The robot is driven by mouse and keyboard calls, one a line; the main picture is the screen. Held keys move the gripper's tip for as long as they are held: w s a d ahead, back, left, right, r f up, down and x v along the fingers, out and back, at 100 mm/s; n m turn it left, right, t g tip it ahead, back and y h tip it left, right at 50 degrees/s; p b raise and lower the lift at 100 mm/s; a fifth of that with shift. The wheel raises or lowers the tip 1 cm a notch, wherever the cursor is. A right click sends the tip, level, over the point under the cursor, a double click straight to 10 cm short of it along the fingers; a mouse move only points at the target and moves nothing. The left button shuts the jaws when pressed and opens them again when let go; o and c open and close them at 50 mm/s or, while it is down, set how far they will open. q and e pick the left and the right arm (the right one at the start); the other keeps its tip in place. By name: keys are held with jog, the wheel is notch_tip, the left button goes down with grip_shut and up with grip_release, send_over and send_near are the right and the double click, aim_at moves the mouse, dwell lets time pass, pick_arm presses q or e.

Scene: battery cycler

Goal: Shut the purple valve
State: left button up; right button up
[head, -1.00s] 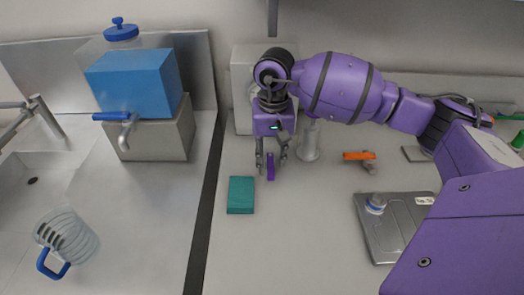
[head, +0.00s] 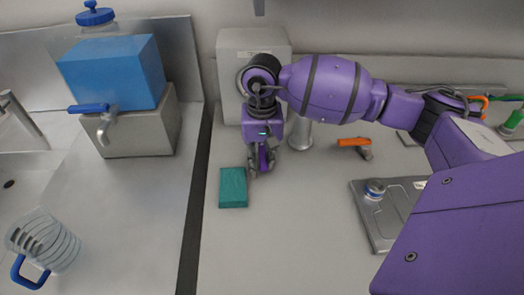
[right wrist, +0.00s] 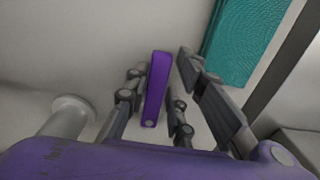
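The purple valve handle (head: 263,158) is a slim bar below the grey box, partly hidden by my right gripper in the head view. In the right wrist view the handle (right wrist: 156,90) stands lengthwise between the two grey fingers. My right gripper (head: 261,168) points down at it, with one finger on each side. The fingers (right wrist: 163,75) look open, with a visible gap on the right side of the handle; contact on the left side is unclear. My left gripper is out of view.
A teal block (head: 233,188) lies just left of the right gripper. A white cylinder (head: 300,135) and an orange-handled valve (head: 354,143) are to the right. A grey case (head: 362,215) lies farther right. A blue tank (head: 115,73) stands at left.

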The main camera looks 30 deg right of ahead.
jog(key=m, duration=0.2)
jog(key=shift+w+a+r+m, duration=0.1)
jog(key=shift+w+a+m, duration=0.25)
jog(key=shift+m, duration=0.05)
jog(key=m, duration=0.1)
jog(key=w+m, duration=0.1)
jog(key=shift+a+m, duration=0.3)
jog(key=shift+a, duration=0.05)
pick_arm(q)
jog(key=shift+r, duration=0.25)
pick_arm(e)
jog(key=shift+w+m, duration=0.1)
jog(key=shift+m, duration=0.3)
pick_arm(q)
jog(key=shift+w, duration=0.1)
pick_arm(e)
jog(key=shift+a, duration=0.1)
